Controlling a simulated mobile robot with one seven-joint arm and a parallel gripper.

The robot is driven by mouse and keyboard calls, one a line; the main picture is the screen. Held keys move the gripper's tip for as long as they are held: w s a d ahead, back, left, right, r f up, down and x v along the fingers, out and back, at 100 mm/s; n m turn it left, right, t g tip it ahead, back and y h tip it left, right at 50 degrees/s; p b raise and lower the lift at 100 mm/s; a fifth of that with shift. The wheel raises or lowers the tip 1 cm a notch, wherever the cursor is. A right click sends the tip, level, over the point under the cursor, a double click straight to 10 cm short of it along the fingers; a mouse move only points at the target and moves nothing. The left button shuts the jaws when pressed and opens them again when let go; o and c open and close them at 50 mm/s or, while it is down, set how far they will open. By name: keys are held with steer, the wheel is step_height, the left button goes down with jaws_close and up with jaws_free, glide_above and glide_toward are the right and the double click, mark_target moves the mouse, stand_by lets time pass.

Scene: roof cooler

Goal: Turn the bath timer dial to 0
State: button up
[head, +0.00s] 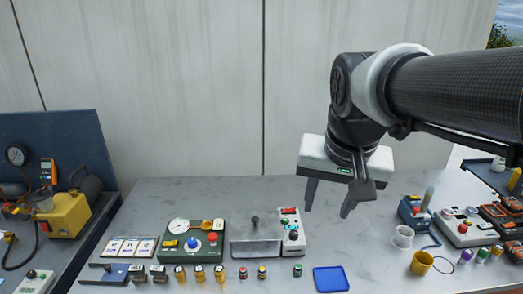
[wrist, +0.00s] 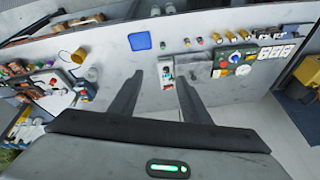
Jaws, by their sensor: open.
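A grey metal bath (head: 255,240) with a knobbed lid stands in the middle of the bench. A narrow white control panel (head: 291,230) is at its right side, with a red display, small coloured controls and a dark round dial (head: 293,236). The dial's pointer and marks are too small to read. In the wrist view the panel (wrist: 167,72) shows between the fingers, beyond their tips. My gripper (head: 327,212) is open and empty, above the bench and to the right of the panel, apart from it.
A green unit (head: 192,243) with a gauge and blue knob stands left of the bath. Several small bottles and a blue tray (head: 330,279) lie along the front. A white cup (head: 403,236), a yellow cup (head: 422,262) and other devices are at right. Bare bench lies below my gripper.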

steer(key=w+f+m+g+b, duration=0.15)
steer(key=w+f+m, duration=0.25)
steer(key=w, duration=0.9)
steer(key=m+g+b, duration=0.1)
steer(key=m+g, duration=0.1)
steer(key=m, duration=0.3)
glide_toward(294, 232)
steer(key=shift+m+y, duration=0.3)
steer(key=f, duration=0.8)
steer(key=shift+w+d+f, duration=0.15)
steer(key=shift+d+f, duration=0.05)
steer(key=shift+f, duration=0.05)
steer(key=shift+c, duration=0.3)
steer(key=c, duration=1)
